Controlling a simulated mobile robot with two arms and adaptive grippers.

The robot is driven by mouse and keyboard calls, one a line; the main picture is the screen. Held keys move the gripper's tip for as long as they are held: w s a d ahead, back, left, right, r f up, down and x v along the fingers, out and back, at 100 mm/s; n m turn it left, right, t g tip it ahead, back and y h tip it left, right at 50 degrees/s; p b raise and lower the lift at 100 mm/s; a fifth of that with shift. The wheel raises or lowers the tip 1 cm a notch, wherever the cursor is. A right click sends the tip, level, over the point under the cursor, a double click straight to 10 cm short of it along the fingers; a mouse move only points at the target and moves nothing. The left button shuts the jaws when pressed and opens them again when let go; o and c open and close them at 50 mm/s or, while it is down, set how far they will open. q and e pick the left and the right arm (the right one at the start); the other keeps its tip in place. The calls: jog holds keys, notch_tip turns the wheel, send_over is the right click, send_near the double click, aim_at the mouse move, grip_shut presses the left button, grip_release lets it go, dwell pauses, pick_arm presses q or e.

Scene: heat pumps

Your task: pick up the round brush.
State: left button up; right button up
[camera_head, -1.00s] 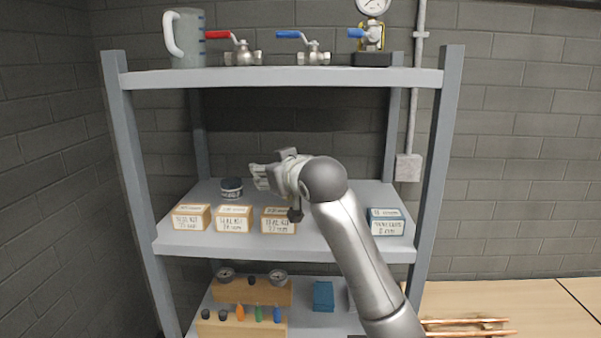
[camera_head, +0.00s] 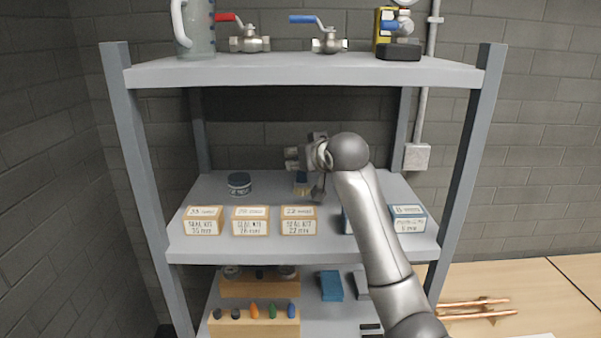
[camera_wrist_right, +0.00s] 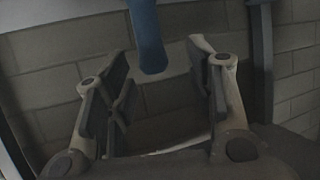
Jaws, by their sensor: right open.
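I cannot pick out the round brush with certainty. A blue, handle-like bar (camera_wrist_right: 148,38) comes in from the top of the right wrist view, between and beyond the open fingers; its other end is out of frame. My right gripper (camera_head: 291,159) is over the middle shelf in the head view. It is open and empty, as its spread fingers show in the right wrist view (camera_wrist_right: 160,95). A small blue and tan thing (camera_head: 302,177) shows just below the gripper, partly hidden by it. My left gripper is not in view.
The middle shelf (camera_head: 330,243) holds a dark tin (camera_head: 239,185), several tan seal kit boxes (camera_head: 250,221) and blue-topped boxes (camera_head: 407,219) at right. The top shelf (camera_head: 300,73) lies above my arm. Shelf posts (camera_head: 470,150) flank the space.

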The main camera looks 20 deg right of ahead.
jog(key=p+x, duration=0.1)
jog(key=x, duration=0.2)
jog(key=shift+d+r+p, duration=0.1)
jog(key=shift+d+p, duration=0.25)
jog(key=shift+w+f, duration=0.25)
jog(key=shift+w, duration=0.05)
jog(key=shift+a, duration=0.1)
jog(key=shift+c, duration=0.9)
jog(key=c, duration=0.7)
grip_shut()
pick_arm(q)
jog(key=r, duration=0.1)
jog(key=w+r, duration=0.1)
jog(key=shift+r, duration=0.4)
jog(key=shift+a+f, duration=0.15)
pick_arm(e)
jog(key=shift+s, duration=0.1)
